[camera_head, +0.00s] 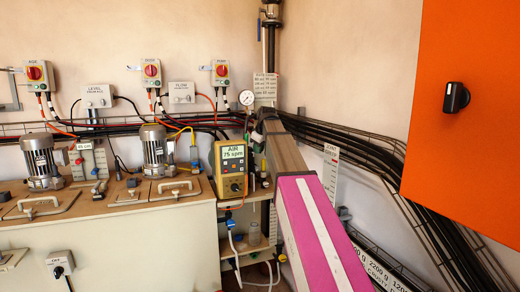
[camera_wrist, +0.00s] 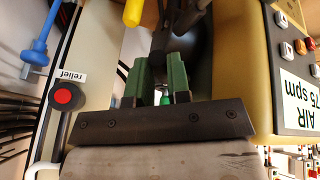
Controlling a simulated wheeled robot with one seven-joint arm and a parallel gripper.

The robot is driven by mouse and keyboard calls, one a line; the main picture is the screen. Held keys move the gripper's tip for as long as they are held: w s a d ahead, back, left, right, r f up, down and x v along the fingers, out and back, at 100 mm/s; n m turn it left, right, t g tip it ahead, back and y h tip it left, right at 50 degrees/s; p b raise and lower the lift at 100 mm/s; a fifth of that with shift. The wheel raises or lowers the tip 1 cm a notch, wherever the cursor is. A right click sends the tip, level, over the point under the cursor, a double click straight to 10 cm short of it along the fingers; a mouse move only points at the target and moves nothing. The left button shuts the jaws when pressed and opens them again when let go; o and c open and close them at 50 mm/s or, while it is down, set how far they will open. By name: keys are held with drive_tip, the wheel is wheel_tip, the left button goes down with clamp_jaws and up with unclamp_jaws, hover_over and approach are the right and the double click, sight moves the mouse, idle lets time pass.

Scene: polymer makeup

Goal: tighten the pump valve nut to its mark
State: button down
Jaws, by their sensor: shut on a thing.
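The yellow-cased pump unit (camera_head: 231,168) stands at the right end of the bench, its label reading AIR 75 spm. It also fills the right side of the wrist view (camera_wrist: 262,60). My gripper (camera_wrist: 160,62) is beside this case, its two green fingers closed on a dark part (camera_wrist: 160,40) that I take to be the pump valve nut. The fingers and shadow hide most of it, and I cannot make out its mark. A small green piece (camera_wrist: 166,97) shows between the fingers.
In the wrist view, a blue handle (camera_wrist: 38,50), a red button (camera_wrist: 63,96) labelled relief and a yellow handle (camera_wrist: 133,12) are close by. A pressure gauge (camera_head: 247,97) and black cables (camera_head: 350,150) line the wall. An orange cabinet (camera_head: 465,120) is at right.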

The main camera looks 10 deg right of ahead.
drive_tip(key=c, duration=1.1)
unclamp_jaws()
drive_tip(key=shift+r, duration=0.1)
drive_tip(key=v, duration=1)
drive_tip(key=shift+s+r, duration=0.1)
drive_tip(key=shift+r, duration=0.2)
